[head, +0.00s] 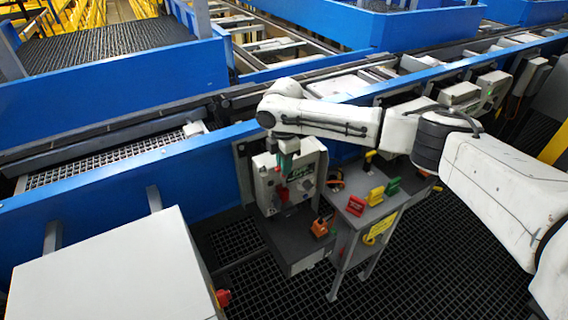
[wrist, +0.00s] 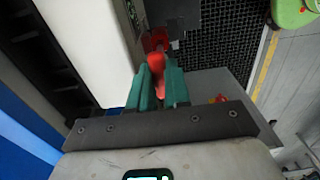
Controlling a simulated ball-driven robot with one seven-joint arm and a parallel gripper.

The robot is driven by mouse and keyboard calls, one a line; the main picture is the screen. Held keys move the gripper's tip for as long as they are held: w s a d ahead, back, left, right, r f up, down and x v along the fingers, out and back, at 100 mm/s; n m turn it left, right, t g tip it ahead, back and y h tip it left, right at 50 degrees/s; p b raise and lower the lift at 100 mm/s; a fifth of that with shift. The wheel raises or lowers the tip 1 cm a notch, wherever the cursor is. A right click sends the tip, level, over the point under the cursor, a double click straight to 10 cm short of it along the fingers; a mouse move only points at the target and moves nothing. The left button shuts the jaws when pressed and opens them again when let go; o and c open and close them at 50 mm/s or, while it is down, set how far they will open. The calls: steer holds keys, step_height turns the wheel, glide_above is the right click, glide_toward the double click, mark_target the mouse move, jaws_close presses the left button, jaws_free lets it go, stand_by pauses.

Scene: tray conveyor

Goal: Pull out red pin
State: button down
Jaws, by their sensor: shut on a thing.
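The red pin (wrist: 156,68) is a slim red piece between the two teal fingers of my gripper (wrist: 158,88) in the wrist view. The fingers are closed on it from both sides, and its upper end sticks out past them. In the head view my gripper (head: 284,166) points down in front of a white box (head: 308,164) on the conveyor's side. A red part (head: 282,194) shows just below the fingertips there. I cannot tell whether the pin is still seated in anything.
Another red piece (wrist: 155,41) lies beyond the pin. A grey stand (head: 352,222) right of the box carries red, yellow and green blocks. An orange piece (head: 320,227) sits on the dark ledge below the box. The blue conveyor wall (head: 110,188) runs behind; a white cabinet (head: 110,268) stands front left.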

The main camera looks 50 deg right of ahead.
steer(key=shift+r+p, duration=1.15)
steer(key=shift+r, duration=0.8)
